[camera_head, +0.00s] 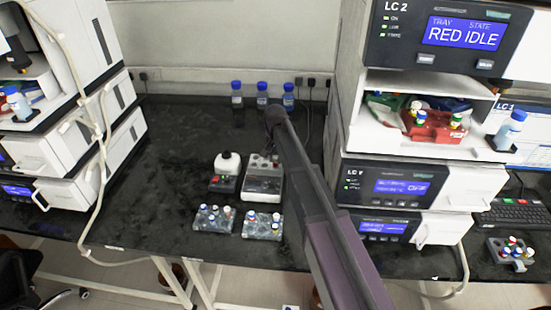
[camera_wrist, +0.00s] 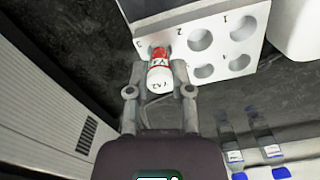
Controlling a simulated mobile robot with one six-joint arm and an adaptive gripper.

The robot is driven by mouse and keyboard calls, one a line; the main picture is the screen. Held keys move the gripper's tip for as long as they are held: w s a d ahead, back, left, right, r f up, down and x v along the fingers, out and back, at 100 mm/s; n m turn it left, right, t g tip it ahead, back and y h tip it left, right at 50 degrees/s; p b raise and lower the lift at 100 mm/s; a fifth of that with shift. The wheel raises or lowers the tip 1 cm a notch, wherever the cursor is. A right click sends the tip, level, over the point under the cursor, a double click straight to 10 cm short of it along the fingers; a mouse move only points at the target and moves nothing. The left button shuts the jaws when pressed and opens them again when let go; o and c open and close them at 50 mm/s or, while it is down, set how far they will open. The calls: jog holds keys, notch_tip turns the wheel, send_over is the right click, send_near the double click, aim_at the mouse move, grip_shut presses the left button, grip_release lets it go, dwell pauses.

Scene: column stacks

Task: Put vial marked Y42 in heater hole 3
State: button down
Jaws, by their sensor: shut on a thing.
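My gripper (camera_wrist: 160,84) is shut on a vial (camera_wrist: 159,66) with a red and white label and a white cap. The small print on the cap looks like Y42 but is hard to read. The heater block (camera_wrist: 178,20) has round holes with numbers beside them. The vial's lower end is at the hole beside the 3, and covers it; I cannot tell how deep it sits. The other visible holes look empty. In the head view the heater (camera_head: 263,186) stands on the dark bench, and my arm hides the gripper and vial.
A white-topped device (camera_head: 227,168) stands left of the heater. Two vial racks (camera_head: 213,225) (camera_head: 262,231) are in front. Blue-capped bottles (camera_head: 237,96) stand at the back, also in the wrist view (camera_wrist: 231,148). Instrument stacks (camera_head: 395,180) (camera_head: 70,150) flank the bench.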

jog(key=shift+f+b, duration=0.95)
jog(key=shift+f, duration=0.05)
dwell(0.8)
jog(key=shift+c, duration=0.6)
grip_release()
jog(key=shift+r, duration=0.2)
dwell(0.3)
jog(key=shift+r+p, duration=2.8)
jog(key=shift+p, duration=0.25)
